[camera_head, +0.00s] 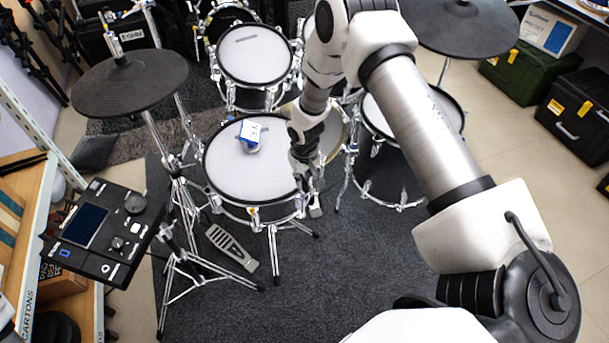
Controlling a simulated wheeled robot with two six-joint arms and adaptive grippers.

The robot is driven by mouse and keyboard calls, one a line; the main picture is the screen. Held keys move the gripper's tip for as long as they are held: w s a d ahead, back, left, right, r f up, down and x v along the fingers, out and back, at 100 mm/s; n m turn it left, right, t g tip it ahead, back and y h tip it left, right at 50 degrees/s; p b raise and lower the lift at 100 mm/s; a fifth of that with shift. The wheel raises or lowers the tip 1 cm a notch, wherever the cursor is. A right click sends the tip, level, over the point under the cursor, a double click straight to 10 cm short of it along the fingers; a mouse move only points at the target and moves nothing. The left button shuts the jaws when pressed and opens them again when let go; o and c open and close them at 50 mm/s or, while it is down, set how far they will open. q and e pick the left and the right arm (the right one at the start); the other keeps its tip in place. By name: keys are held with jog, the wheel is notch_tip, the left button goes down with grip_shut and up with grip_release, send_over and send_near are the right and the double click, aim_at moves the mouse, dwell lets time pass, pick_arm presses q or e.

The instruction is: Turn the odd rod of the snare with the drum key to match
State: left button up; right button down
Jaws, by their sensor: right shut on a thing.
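The snare (235,178) stands in the middle, with a white head, dark hoop and chrome rods around its rim. My right gripper (308,184) reaches down from above to the right side of the snare's rim. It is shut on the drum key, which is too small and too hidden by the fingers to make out. The rod under the gripper is hidden too, so I cannot tell how it sits. A small yellowish mark (253,211) shows at the snare's front rim. My left gripper is not in view.
A blue and white item (251,132) lies on the snare head. Other drums (255,52), a left cymbal pad (130,82) and a right cymbal pad (465,28) surround it. A drum module (98,232) and pedal (232,248) are at left. Carpet (330,270) in front is clear.

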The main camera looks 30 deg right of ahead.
jog(key=c, duration=1.8)
grip_release()
jog(key=shift+f, duration=0.1)
grip_shut()
jog(key=shift+p, duration=0.4)
jog(key=m+p, duration=0.7)
jog(key=r+m+p, duration=0.1)
jog(key=m+p, duration=0.2)
jog(key=shift+m, duration=0.4)
jog(key=m+p, duration=0.8)
jog(key=m, duration=0.2)
jog(key=shift+f+m, duration=0.1)
jog(key=shift+m, duration=0.3)
jog(key=m, duration=0.2)
jog(key=m+p, duration=0.1)
jog(key=m, duration=0.1)
jog(key=shift+f, duration=0.3)
jog(key=shift+w+f+m, duration=0.1)
jog(key=shift+m, duration=0.7)
